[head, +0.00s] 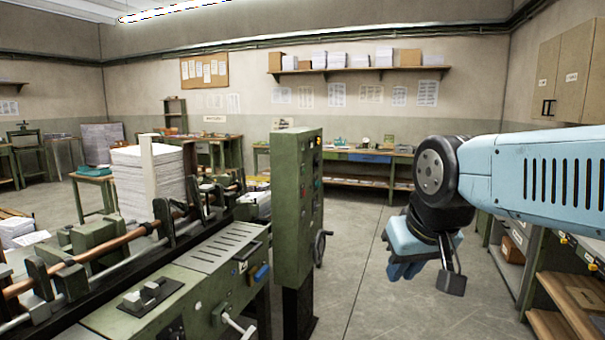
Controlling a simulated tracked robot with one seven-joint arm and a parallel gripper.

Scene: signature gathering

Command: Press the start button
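A tall green control cabinet (298,200) stands upright near the middle of the head view. Several small buttons or knobs (316,168) sit on its narrow right-hand face, seen at a steep angle. Their labels are too small to read, so I cannot tell which one is the start button. My gripper (428,274) hangs from my blue arm to the right of the cabinet and points downward. It is clearly apart from the cabinet. Its fingers are partly hidden by its own body, and I cannot tell whether they are open or shut.
A long green machine (210,255) with rollers runs along the left, with a tall paper stack (148,180) behind it. Wooden shelving (570,290) lines the right. The floor (365,240) between cabinet and arm is clear.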

